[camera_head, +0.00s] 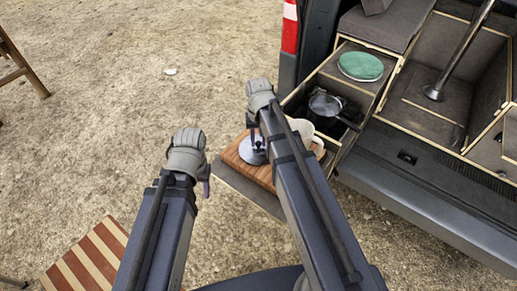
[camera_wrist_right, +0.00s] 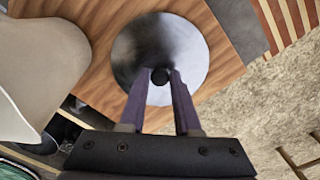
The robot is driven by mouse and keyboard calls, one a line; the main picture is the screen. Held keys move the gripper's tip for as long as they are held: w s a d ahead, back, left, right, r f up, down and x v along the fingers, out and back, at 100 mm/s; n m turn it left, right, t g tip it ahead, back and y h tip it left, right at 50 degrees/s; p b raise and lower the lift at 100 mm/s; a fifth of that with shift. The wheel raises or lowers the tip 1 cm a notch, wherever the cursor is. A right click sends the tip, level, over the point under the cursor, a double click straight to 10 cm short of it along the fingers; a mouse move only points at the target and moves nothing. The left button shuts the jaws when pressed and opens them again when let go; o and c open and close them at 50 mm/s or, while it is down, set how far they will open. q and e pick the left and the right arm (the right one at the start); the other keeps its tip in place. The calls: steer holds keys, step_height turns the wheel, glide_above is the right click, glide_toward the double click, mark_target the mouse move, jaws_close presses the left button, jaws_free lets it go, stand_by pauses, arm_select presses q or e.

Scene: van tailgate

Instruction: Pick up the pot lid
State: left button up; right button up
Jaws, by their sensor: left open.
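The pot lid (camera_wrist_right: 185,45) is a round, shiny grey disc with a small black knob (camera_wrist_right: 160,76). It lies over a wooden board, and I cannot tell whether it still touches the wood. In the head view the lid (camera_head: 250,152) shows partly behind my right arm. My right gripper (camera_wrist_right: 160,74) has its two purple fingers close on both sides of the knob, shut on it. My left gripper (camera_head: 205,187) is open and empty, over the gravel left of the board.
A striped wooden table (camera_head: 88,255) is at lower left. The gravel between is free.

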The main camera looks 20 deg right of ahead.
mark_target(259, 143)
jaws_close()
steer(key=shift+r, duration=0.1)
stand_by(0.3)
step_height(259, 143, up, 10)
steer(key=p, duration=1)
